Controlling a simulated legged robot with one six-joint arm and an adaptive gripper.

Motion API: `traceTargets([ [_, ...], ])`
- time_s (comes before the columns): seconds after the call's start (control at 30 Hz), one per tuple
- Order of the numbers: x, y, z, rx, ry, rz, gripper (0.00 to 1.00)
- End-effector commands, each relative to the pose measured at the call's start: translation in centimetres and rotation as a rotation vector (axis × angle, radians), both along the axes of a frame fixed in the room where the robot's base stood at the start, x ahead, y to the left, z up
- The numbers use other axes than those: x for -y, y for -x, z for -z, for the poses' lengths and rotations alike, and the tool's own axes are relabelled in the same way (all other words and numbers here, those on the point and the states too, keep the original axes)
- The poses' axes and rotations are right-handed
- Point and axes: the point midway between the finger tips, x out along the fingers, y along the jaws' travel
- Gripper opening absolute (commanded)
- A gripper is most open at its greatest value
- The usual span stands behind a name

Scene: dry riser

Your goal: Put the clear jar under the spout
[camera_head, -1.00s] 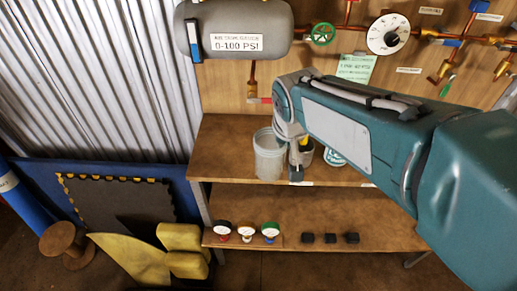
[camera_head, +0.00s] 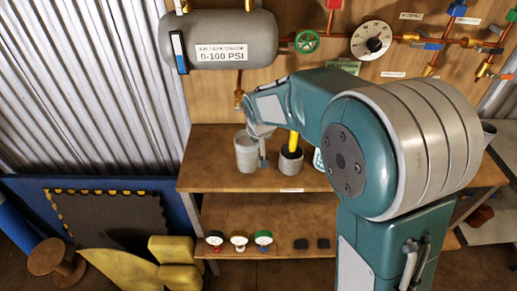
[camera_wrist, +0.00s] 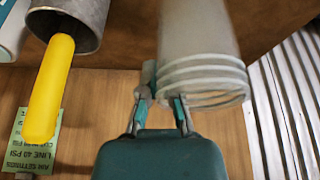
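The clear jar (camera_head: 247,152) stands upright on the upper shelf board, below the tank's spout (camera_head: 239,99) and slightly to its right. It also shows in the wrist view (camera_wrist: 200,45), with its ridged rim towards the camera. My gripper (camera_head: 263,160) reaches down at the jar's right side. In the wrist view my gripper (camera_wrist: 162,100) has its fingers apart. One finger is beside the jar and the other overlaps its rim. Whether they touch the glass cannot be told.
A dark pot (camera_head: 291,163) with a yellow-handled tool (camera_head: 293,142) stands just right of the jar. A grey tank (camera_head: 220,40) overhangs the shelf's back. Gauges (camera_head: 239,242) sit on the lower shelf. The upper shelf (camera_head: 205,165) is clear left of the jar.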

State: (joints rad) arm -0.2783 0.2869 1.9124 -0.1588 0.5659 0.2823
Motion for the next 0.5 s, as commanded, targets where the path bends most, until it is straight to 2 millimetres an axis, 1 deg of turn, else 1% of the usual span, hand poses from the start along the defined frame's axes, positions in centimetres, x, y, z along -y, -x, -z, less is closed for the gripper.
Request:
traceTargets([
  [0.1, 0.0, 0.0, 2.0, -0.004, 0.001, 0.0, 0.0],
  [0.2, 0.0, 0.0, 3.0, -0.002, 0.001, -0.001, 0.0],
  [0.5, 0.0, 0.0, 3.2, -0.001, 0.0, 0.0, 0.0],
])
